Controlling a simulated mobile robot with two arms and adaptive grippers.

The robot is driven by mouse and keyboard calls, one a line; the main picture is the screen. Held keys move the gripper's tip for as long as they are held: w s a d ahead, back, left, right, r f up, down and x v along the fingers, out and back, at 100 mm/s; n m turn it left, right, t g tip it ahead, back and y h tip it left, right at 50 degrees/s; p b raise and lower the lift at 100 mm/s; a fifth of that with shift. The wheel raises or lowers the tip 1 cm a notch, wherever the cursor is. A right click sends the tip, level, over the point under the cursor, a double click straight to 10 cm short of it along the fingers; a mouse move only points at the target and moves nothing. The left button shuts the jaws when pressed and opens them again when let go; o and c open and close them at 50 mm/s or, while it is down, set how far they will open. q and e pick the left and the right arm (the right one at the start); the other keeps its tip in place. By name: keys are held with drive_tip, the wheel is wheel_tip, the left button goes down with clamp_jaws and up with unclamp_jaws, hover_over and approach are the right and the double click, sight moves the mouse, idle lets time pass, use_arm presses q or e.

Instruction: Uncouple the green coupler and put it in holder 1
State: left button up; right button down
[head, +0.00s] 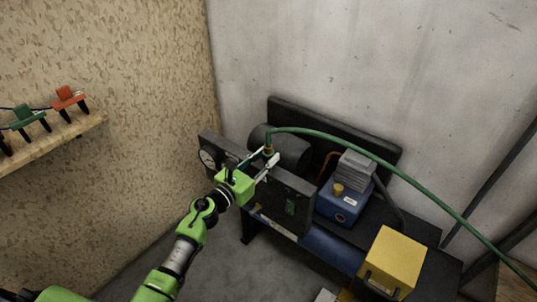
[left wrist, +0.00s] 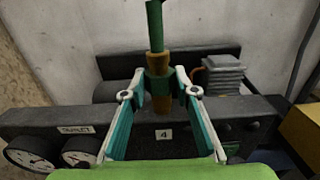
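The green coupler (left wrist: 158,83) stands upright on a brass fitting above the dark panel marked 4, with the green hose (head: 385,167) running from its top. In the head view the coupler (head: 268,148) is small at the hose's end. My left gripper (head: 264,165) is at the coupler, one finger on each side. In the left wrist view the fingers (left wrist: 160,92) stand apart, and the coupler shows between or just beyond their tips. Contact is not clear. No holder marked 1 can be made out. My right gripper is not in view.
A wooden shelf (head: 55,140) on the left wall carries a green piece (head: 27,118) and a red piece (head: 69,97). Gauges (head: 208,157) sit left of the coupler. A blue unit with a grey finned top (head: 355,170) and a yellow box (head: 393,259) stand to the right.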

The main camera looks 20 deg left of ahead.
sight(265, 154)
use_arm(q)
drive_tip(key=shift+c, duration=1)
clamp_jaws()
drive_tip(key=shift+r, duration=0.25)
drive_tip(key=shift+r+p, duration=2.25)
drive_tip(key=shift+r, duration=0.05)
drive_tip(key=shift+r+p, duration=1.75)
drive_tip(key=shift+r, duration=0.25)
drive_tip(key=shift+f, duration=0.1)
